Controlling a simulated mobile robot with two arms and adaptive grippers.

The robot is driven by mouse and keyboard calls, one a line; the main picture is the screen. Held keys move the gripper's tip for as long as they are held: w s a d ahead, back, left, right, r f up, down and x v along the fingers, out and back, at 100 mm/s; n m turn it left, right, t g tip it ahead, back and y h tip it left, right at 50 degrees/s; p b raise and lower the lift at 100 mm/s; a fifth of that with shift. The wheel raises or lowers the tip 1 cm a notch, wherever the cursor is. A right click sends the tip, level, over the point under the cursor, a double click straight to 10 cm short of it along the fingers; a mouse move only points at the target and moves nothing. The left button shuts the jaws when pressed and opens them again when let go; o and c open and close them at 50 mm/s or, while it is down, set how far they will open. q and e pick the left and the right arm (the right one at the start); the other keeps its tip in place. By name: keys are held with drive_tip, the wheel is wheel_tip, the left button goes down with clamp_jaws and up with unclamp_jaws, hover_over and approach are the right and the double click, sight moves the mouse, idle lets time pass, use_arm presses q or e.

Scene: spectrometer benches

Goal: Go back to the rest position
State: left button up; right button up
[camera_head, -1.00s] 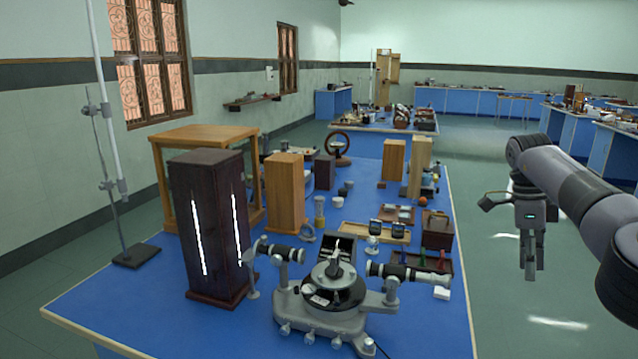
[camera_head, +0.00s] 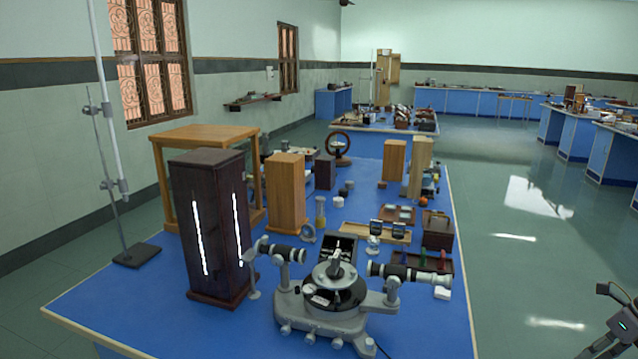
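My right gripper (camera_head: 617,325) is at the lower right corner of the head view, cut by the frame edge and off the right side of the bench. Its fingers show only in part, and I cannot tell whether they are open or hold anything. My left gripper is not in view. The spectrometer (camera_head: 333,296) stands on the near part of the blue bench (camera_head: 120,312), with its two telescope tubes to the left and right. The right gripper is well apart from it.
A dark lamp box (camera_head: 205,225) with two bright slits stands left of the spectrometer. A retort stand (camera_head: 136,256) is at the left edge. Wooden blocks (camera_head: 287,192) and small instruments fill the bench's middle. The floor (camera_head: 520,260) right of the bench is clear.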

wheel_tip(320, 180, down, 13)
drive_tip(key=w+m+t, duration=0.1)
drive_tip(key=m+t, duration=0.4)
drive_tip(key=m, duration=0.4)
drive_tip(key=s+d+f+m+t+h, duration=0.2)
drive_tip(key=s+d+f+m+h, duration=0.2)
drive_tip(key=s+d+f+m, duration=0.35)
drive_tip(key=s+d+f+m+g+h, duration=0.25)
drive_tip(key=s+d+m, duration=0.3)
drive_tip(key=s, duration=0.55)
drive_tip(key=s+d+f+m+g+h, duration=0.1)
drive_tip(key=s+d+m+g+h, duration=0.15)
drive_tip(key=s+d+m, duration=0.6)
drive_tip(key=s+d+f+m+g+h, duration=0.2)
drive_tip(key=s+d+h, duration=0.15)
drive_tip(key=s, duration=1.05)
drive_tip(key=s+a+f+m+g+y, duration=0.1)
drive_tip(key=s+a+f+y, duration=0.15)
drive_tip(key=a+f, duration=0.85)
drive_tip(key=s+a+f+m+y, duration=0.15)
drive_tip(key=s+a+f, duration=0.25)
drive_tip(key=a+f, duration=0.7)
drive_tip(key=s+a+f+y, duration=0.1)
drive_tip(key=a+f+y, duration=0.1)
drive_tip(key=a, duration=1.7)
drive_tip(key=s+a+f+m+y, duration=0.1)
drive_tip(key=a+f+y, duration=0.2)
drive_tip(key=a, duration=1.6)
drive_tip(key=shift+a+f, duration=0.2)
drive_tip(key=shift+f, duration=0.15)
